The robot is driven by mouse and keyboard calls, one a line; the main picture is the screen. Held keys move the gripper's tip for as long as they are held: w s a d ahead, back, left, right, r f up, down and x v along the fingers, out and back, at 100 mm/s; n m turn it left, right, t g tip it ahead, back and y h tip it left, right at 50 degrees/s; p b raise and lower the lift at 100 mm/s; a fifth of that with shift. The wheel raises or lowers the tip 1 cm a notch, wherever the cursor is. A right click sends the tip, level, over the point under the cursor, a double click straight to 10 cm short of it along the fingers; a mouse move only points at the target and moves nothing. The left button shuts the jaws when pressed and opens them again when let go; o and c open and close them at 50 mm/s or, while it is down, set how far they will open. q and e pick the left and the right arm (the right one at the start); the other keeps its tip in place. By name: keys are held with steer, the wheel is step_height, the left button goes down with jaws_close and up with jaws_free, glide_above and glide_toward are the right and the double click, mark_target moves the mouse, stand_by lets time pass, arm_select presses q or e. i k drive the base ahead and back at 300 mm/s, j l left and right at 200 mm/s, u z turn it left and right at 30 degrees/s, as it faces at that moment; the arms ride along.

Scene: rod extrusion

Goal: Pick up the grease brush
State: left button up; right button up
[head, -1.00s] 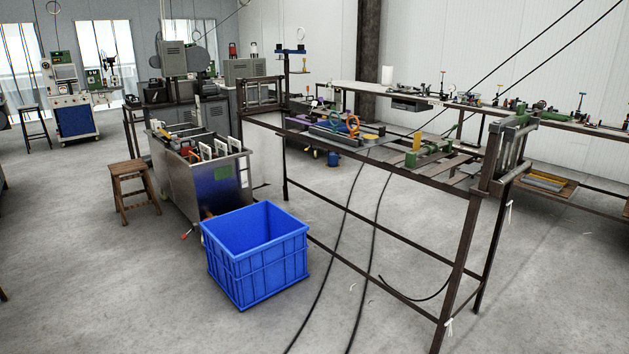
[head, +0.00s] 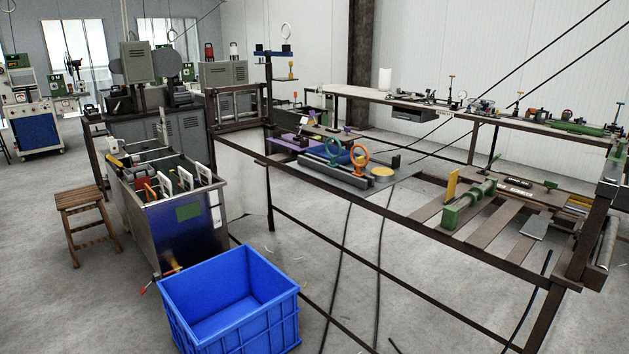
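I cannot pick out a grease brush with certainty at this distance. Small tools and parts lie on the dark metal frame table (head: 400,231), among them a green clamp-like device (head: 468,203), a yellow upright block (head: 451,185) and orange and teal rings on a grey fixture (head: 335,172). More small items stand on the long bench (head: 350,90) along the back wall, too small to tell apart. Neither of my grippers is in view.
A blue crate (head: 230,317) stands on the floor in front. Behind it is a metal tank (head: 175,228) with upright plates, and a wooden stool (head: 84,207) to its left. Black cables hang below the frame table. Grey floor at the lower left is clear.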

mark_target(360, 160)
steer(key=i+j+z, duration=0.15)
steer(key=i+z, duration=0.25)
steer(key=i, duration=0.15)
steer(key=i+j+z, duration=0.35)
steer(key=i, duration=0.2)
steer(key=i+j+z, duration=0.8)
steer(key=i+j, duration=0.15)
